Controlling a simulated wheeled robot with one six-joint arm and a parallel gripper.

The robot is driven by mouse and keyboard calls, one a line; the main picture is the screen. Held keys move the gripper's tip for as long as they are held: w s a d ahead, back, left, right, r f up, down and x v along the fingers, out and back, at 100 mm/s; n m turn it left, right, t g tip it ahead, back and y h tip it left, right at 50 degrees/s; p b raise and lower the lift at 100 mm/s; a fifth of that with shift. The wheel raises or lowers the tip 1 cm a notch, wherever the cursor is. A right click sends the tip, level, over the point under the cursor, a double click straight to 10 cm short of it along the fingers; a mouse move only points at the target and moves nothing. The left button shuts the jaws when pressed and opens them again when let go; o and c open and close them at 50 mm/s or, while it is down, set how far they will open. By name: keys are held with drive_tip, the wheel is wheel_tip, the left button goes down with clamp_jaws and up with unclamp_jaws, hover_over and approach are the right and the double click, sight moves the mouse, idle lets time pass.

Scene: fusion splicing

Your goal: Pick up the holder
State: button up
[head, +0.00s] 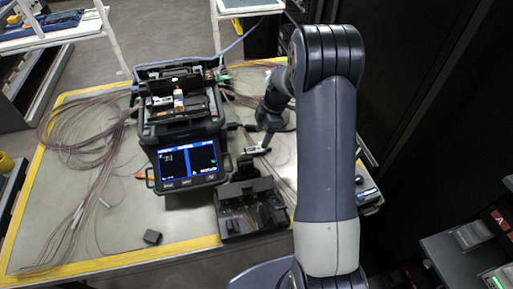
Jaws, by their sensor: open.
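My arm comes down the right side of the head view, and my gripper (264,144) points down over the right part of the table, just right of the splicer's screen. It is open. A small grey and dark piece (254,151), which may be the holder, shows right at the fingertips; I cannot tell whether they touch it. A black tray-like stand (232,228) with small dark parts on it stands in front of the gripper. My arm hides part of the table to the right.
The fusion splicer (183,145) stands at mid-table with its lid up and blue screen lit. Coils of thin fibre (75,140) cover the left side. Black cabinets (420,90) stand at the right.

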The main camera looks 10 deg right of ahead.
sight(255, 149)
drive_tip(key=shift+x, duration=0.85)
drive_tip(key=p+x, duration=0.1)
drive_tip(key=x, duration=0.3)
drive_tip(key=shift+a+r+p, duration=0.1)
drive_tip(key=shift+a+p, duration=0.15)
drive_tip(key=shift+p, duration=0.1)
drive_tip(key=shift+a+f, duration=0.15)
drive_tip(key=shift+f, duration=0.5)
drive_tip(key=c, duration=1.1)
drive_tip(key=shift+r, duration=0.1)
wheel_tip(255, 149, up, 10)
drive_tip(key=shift+f+b, duration=0.1)
drive_tip(key=shift+b, duration=0.75)
